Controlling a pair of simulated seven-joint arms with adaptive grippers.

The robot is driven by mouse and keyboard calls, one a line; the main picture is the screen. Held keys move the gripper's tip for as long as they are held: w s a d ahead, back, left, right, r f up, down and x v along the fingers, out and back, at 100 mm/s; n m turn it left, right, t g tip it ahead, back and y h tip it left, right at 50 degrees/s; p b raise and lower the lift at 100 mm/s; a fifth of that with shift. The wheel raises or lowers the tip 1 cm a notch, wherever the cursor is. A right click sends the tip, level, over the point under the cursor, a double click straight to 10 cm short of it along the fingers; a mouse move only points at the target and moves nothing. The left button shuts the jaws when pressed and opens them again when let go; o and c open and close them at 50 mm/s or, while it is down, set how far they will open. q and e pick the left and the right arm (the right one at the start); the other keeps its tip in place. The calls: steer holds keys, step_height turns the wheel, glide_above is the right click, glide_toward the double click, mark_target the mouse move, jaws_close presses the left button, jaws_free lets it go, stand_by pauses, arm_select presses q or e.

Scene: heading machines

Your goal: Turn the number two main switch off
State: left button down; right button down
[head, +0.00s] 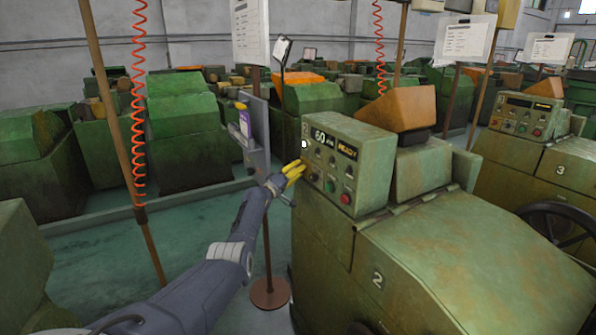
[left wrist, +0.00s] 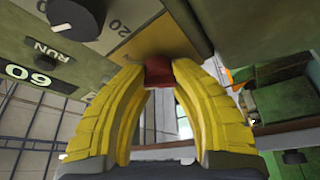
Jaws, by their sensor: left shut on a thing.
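The number two machine (head: 430,255) is green and worn, with a "2" on its front. Its control box (head: 370,155) has a lit display reading 60, several knobs and a red button. My left gripper (head: 295,169) is at the left side of this box. In the left wrist view, its yellow fingers (left wrist: 158,85) are shut on a small red switch handle (left wrist: 158,70). The handle sits at a yellow plate (left wrist: 155,38) on the box. Its exact angle is hard to tell. In the head view the switch is hidden by the gripper. My right gripper is not in view.
A thin stand with a grey panel (head: 255,130) rises close behind my left forearm, on a round brown base (head: 269,293). The number three machine (head: 540,150) stands to the right. Green floor (head: 100,270) lies open on the left, with a red coiled hose (head: 138,110) hanging above it.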

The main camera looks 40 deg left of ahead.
arm_select(q)
steer(key=n+g, duration=0.1)
steer(key=n, duration=0.2)
steer(key=n+g+y, duration=0.1)
steer(key=n, duration=0.3)
steer(key=shift+a+r+n, duration=0.15)
steer(key=shift+r+n, duration=0.05)
steer(key=shift+n, duration=0.1)
steer(key=n+g, duration=0.2)
steer(key=n, duration=0.1)
steer(key=shift+f+n+g+h, duration=0.15)
steer(key=shift+n+g+h, duration=0.45)
steer(key=shift+n, duration=1.1)
steer(key=c, duration=1)
jaws_free()
steer(key=shift+f, duration=0.15)
steer(key=shift+s, duration=0.1)
steer(key=shift+r+v, duration=0.1)
steer(key=shift+v, duration=2.85)
steer(key=shift+r+v, duration=0.15)
steer(key=shift+v, duration=2.8)
